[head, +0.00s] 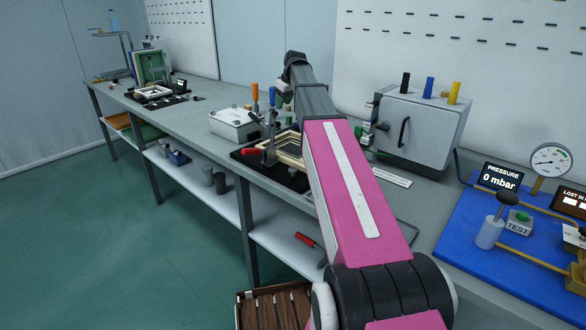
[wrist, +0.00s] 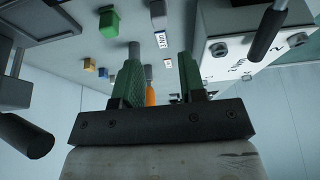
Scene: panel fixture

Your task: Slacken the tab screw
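My gripper (wrist: 160,72) shows in the wrist view with its two green-padded fingers spread apart. I see nothing clamped between them. An orange-handled tool (wrist: 150,97) shows beyond the gap; an orange handle (head: 255,92) and a blue handle (head: 272,97) stand upright on the bench in the head view. A white box with large screw heads (wrist: 232,48) is at the upper right of the wrist view. I cannot tell which screw is the tab screw. In the head view my pink arm hides the gripper's fingertips and part of the bench.
A wooden-framed fixture on a black mat (head: 298,181) has a red-handled clamp (head: 250,151) beside it. A white lidded box (head: 233,124) is to its left. A grey cabinet (head: 425,128) and a blue pressure-test board (head: 463,238) are to the right. Small coloured blocks (wrist: 109,23) dot the bench.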

